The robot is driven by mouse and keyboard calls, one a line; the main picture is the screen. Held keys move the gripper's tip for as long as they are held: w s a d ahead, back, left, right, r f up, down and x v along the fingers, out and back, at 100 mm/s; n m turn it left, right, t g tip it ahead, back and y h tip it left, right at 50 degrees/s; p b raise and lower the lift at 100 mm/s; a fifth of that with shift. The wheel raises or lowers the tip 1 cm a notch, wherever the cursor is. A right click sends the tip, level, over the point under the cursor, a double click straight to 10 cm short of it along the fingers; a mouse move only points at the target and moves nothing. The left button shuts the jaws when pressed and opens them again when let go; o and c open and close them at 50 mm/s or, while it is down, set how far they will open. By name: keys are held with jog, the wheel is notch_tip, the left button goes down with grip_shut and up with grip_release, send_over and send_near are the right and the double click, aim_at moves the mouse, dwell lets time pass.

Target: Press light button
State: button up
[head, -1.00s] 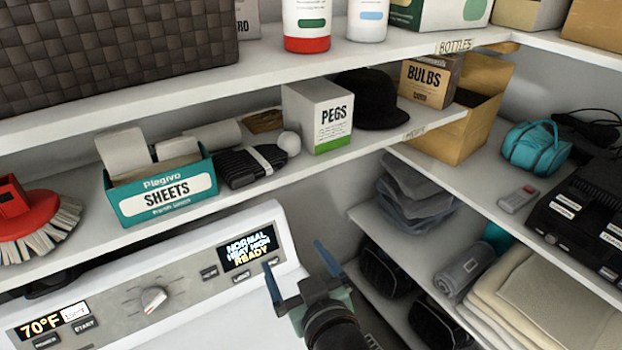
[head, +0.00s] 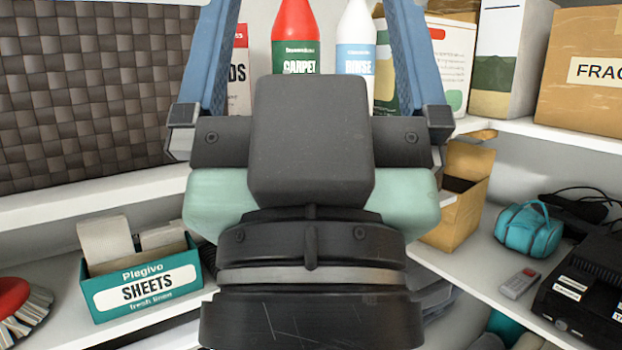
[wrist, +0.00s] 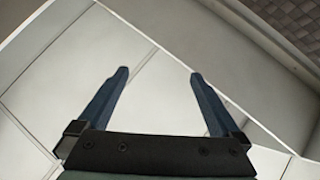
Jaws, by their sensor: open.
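My gripper (head: 312,8) fills the middle of the head view, close to the camera and pointing up, with its two blue fingers wide apart. The finger ends pass out of the top of that view. In the wrist view, the open gripper (wrist: 158,75) shows both fingertips with nothing between them, in front of pale flat panels (wrist: 140,75). No light button shows in either current view. The white machine's control panel, visible earlier, is also out of view or hidden by my arm.
A woven basket (head: 90,90) stands on the upper shelf at left, with red and white bottles (head: 295,45) behind my gripper. A teal sheets box (head: 145,285) sits on the lower shelf. Cardboard boxes (head: 570,60), a teal bag (head: 530,230) and a black device (head: 590,300) are at right.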

jog(key=shift+w, duration=0.1)
grip_shut()
dwell(1.5)
